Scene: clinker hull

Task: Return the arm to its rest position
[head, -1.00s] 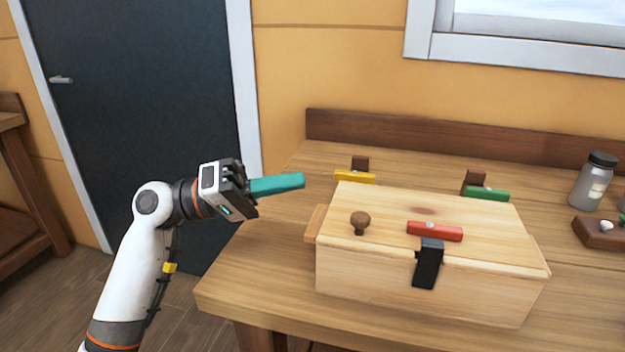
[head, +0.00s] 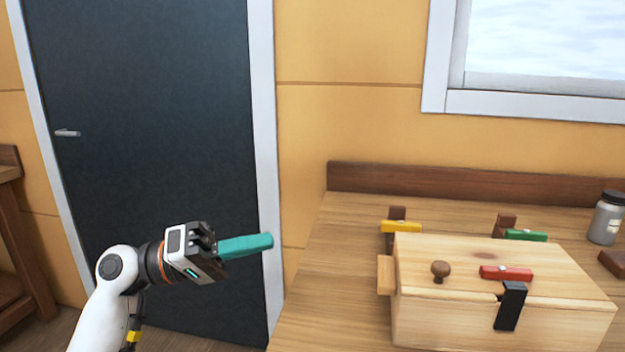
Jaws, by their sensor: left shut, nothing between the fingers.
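My left arm comes in from the lower left. Its gripper (head: 262,242) has long teal fingers, closed together with nothing between them. They point to the right, in front of the dark door's right frame. The gripper is in the air left of the workbench (head: 325,280), clear of the wooden box (head: 440,325) and touching nothing. My right gripper does not show.
The box has a round knob (head: 440,268), a red piece (head: 506,273) and a black latch (head: 510,306). Behind it are yellow (head: 400,227) and green (head: 525,235) pieces. A grey jar (head: 607,220) stands at the right. The dark door (head: 150,130) is shut.

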